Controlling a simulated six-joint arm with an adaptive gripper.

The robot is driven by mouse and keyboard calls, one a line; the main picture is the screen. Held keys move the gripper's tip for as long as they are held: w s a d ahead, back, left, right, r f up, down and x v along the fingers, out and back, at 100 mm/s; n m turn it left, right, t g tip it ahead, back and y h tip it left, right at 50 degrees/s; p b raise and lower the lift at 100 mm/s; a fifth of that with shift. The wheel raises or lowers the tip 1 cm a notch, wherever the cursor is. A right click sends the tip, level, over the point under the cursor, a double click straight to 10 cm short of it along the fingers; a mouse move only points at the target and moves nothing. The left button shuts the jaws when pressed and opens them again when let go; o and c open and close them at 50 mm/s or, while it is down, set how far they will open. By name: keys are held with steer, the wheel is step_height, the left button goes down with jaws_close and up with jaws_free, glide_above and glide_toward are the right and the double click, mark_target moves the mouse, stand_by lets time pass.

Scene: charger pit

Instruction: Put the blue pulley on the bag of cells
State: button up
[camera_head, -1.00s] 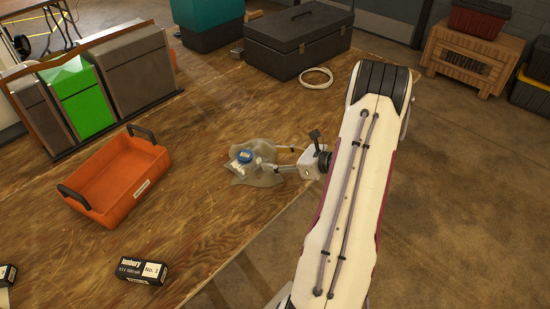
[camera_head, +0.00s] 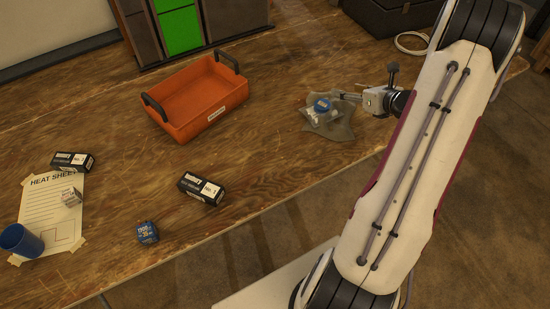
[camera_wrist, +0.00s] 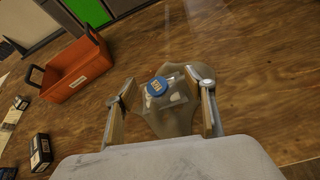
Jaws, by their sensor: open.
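The blue pulley (camera_head: 322,104) appears as a small blue disc with a pale label, resting on top of the bag of cells (camera_head: 340,128). The bag is a flat, grey-green, see-through pouch with pale contents on the wooden table. In the wrist view the blue disc (camera_wrist: 157,86) lies on the upper middle of the bag (camera_wrist: 172,121). My gripper (camera_head: 340,101) reaches in from the right, low over the bag. In the wrist view its fingers (camera_wrist: 168,88) are wide apart, one on each side of the disc, with nothing gripped.
An orange tray (camera_head: 162,118) stands left of the bag. A dark toolbox (camera_head: 395,15) stands behind. Table between tray and bag is clear.

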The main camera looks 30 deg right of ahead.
steer(key=w+a+r+m+g+h, duration=0.1)
steer(key=a+r+m+h, duration=0.25)
steer(key=r+m, duration=0.45)
steer(key=w+a+r+m+g+h, duration=0.1)
steer(key=w+a+r+m+h, duration=0.1)
steer(key=a+r+m, duration=0.6)
steer(key=s+a+r+m+g, duration=0.2)
steer(key=s+a+r+m, duration=0.5)
steer(key=s+a+r, duration=0.1)
steer(key=s+a+f+m+g+y, duration=0.1)
steer(key=s+a+m+y, duration=0.1)
steer(key=s+a+m, duration=0.3)
steer(key=s+a+f+m+g+y, duration=0.1)
steer(key=s+a+m+y, duration=0.2)
steer(key=s+a, duration=1.1)
steer(key=a+m, duration=0.1)
steer(key=m, duration=0.2)
steer(key=shift+a+f+g, duration=0.25)
steer(key=shift+g, duration=0.05)
